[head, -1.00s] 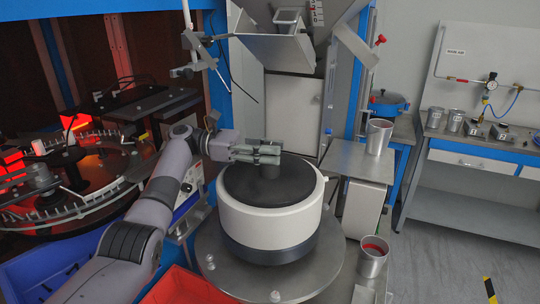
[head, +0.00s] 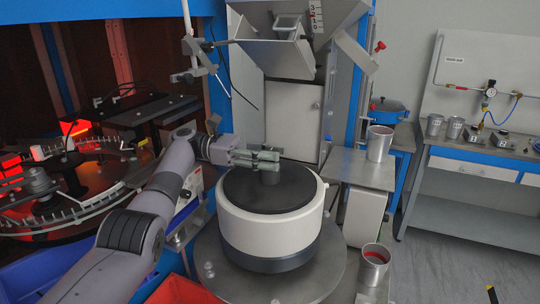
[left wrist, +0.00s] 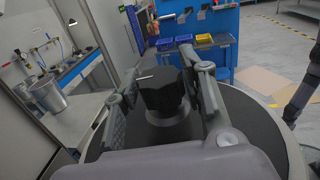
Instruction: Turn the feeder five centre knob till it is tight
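The feeder (head: 270,220) is a round white drum with a black top and a dark lower band, standing on a grey round plate. Its centre knob (head: 270,177) is a short dark cylinder upright in the middle of the top. My left gripper (head: 262,160) reaches in from the left, low over the drum, with its fingers around the knob's upper part. My right gripper is not in view.
A metal cup (head: 379,143) stands on the side shelf at the right. Another cup with red inside (head: 374,264) stands lower, near the drum. A steel hopper (head: 272,45) hangs behind the drum. A red bin (head: 182,291) is at the front left.

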